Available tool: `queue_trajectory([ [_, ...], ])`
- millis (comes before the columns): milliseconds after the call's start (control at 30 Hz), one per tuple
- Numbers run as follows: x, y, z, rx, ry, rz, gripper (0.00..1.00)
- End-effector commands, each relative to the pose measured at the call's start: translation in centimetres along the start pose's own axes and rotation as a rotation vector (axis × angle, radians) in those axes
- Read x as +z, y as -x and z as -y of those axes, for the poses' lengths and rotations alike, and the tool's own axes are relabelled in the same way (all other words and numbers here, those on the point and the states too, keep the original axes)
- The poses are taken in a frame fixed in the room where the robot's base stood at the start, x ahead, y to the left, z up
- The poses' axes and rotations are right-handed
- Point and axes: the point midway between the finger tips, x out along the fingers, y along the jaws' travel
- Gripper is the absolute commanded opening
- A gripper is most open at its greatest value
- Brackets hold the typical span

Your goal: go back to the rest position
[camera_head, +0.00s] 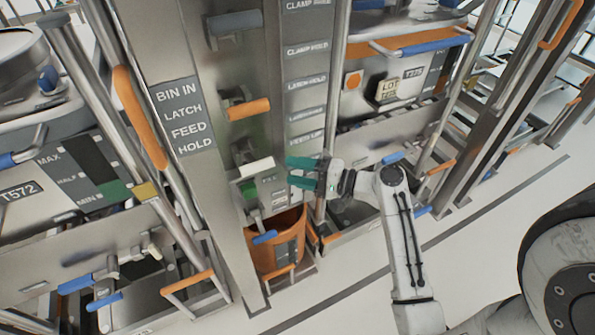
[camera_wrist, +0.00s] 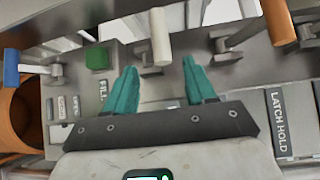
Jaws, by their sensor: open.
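My gripper (camera_head: 303,172) is in front of the steel column in the head view, beside a white-handled lever (camera_head: 257,167). In the wrist view its two teal fingers (camera_wrist: 166,90) are spread apart with nothing between them. The white handle (camera_wrist: 160,36) stands just beyond and between the fingertips in that view; I cannot tell whether they touch it. A green block (camera_wrist: 97,58) sits left of it on the panel. My arm reaches in from the lower right in the head view.
An orange bin (camera_head: 278,245) stands low below the panel. An orange-handled lever (camera_head: 249,109) is above, and a blue handle (camera_head: 264,237) sits at the bin. Steel frames with handles stand on both sides. The light floor (camera_head: 345,290) in front is clear.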

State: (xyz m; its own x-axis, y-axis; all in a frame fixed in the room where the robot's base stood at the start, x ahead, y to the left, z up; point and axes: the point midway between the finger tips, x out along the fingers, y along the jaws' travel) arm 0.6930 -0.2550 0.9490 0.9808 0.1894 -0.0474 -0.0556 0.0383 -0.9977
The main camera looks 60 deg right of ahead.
Motion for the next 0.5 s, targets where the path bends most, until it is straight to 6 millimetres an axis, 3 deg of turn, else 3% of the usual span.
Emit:
queue_trajectory([
  [367,0.0,0.0,0.0,0.000,0.000,0.000,0.55],
  [500,1.7,-0.6,-1.3,0.064,0.037,0.042,0.55],
])
